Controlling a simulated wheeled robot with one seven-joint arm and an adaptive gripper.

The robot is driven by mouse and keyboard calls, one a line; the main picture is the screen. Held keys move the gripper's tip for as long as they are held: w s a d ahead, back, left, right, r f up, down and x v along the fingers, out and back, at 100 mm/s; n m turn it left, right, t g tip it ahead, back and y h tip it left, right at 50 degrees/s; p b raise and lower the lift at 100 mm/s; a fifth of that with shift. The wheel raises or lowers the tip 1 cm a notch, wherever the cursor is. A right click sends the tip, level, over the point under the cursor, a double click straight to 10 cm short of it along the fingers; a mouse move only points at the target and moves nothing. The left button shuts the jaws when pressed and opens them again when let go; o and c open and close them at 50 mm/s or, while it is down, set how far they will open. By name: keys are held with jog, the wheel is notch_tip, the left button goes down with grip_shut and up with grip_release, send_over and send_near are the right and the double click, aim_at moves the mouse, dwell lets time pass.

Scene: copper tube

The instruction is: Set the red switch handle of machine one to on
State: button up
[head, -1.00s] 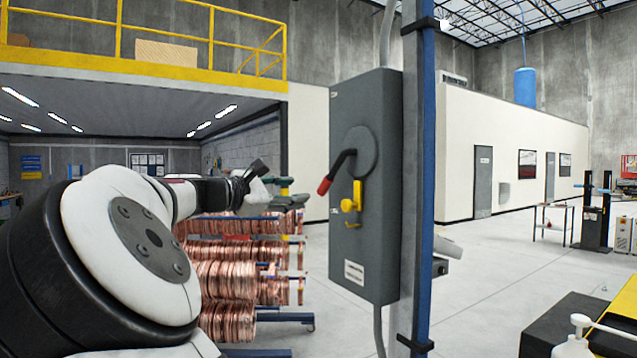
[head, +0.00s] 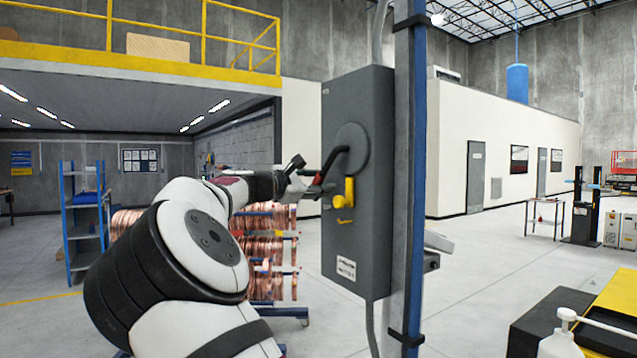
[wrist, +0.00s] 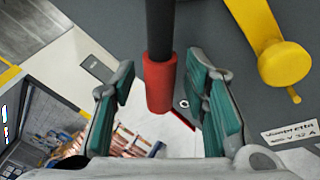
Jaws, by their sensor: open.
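The grey switch box (head: 358,240) hangs on a post in the head view. Its black switch handle (head: 334,158) bends down and left from a round hub, and my gripper (head: 305,182) is at its lower end. In the wrist view the red grip (wrist: 159,82) on the handle's end lies between the two green-padded fingers of my gripper (wrist: 165,105). The fingers are open, with a gap on both sides of the grip. A yellow latch (head: 346,198) sits below the hub, and it also shows at the upper right of the wrist view (wrist: 284,62).
A blue and grey post (head: 412,180) stands right behind the box. A rack of copper coils (head: 268,255) is behind my arm. A black and yellow table (head: 570,320) with a white bottle (head: 558,345) is at the lower right. The floor between is clear.

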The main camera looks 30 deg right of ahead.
jog(key=shift+d, duration=0.2)
grip_shut()
